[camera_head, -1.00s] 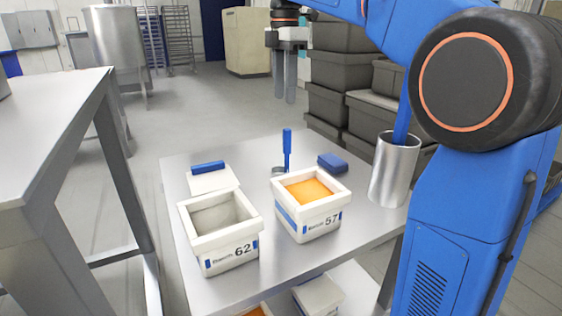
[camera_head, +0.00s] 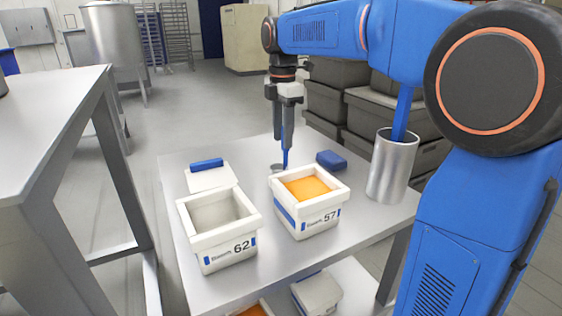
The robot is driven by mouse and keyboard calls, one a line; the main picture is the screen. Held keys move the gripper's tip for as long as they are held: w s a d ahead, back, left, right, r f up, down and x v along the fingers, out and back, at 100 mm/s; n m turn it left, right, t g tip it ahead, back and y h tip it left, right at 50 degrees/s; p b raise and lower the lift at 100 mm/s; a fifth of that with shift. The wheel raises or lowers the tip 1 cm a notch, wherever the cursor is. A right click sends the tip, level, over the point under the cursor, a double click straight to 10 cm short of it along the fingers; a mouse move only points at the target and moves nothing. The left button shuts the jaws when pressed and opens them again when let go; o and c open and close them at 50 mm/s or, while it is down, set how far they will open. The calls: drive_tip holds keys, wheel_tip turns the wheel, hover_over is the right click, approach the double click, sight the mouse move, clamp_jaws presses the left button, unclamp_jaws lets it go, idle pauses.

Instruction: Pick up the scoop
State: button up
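The scoop (camera_head: 285,158) stands upright behind the orange-filled tub, its blue handle pointing up and its small metal end at the table top. My gripper (camera_head: 283,140) points straight down over it. The fingers are at the handle and hide its upper part, and only a short blue length shows below the fingertips. I cannot tell whether the fingers press on the handle or stand open around it.
Tub 57 (camera_head: 317,219), holding orange filling, is just in front of the scoop. Empty-looking tub 62 (camera_head: 229,258) is left of it. A white lid (camera_head: 211,180), a blue block (camera_head: 331,160) and a metal cylinder (camera_head: 392,170) holding a blue handle share the table.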

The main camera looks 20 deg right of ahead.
drive_tip(key=shift+f, duration=1.75)
clamp_jaws()
drive_tip(key=shift+w+r, duration=0.1)
drive_tip(key=shift+r, duration=0.05)
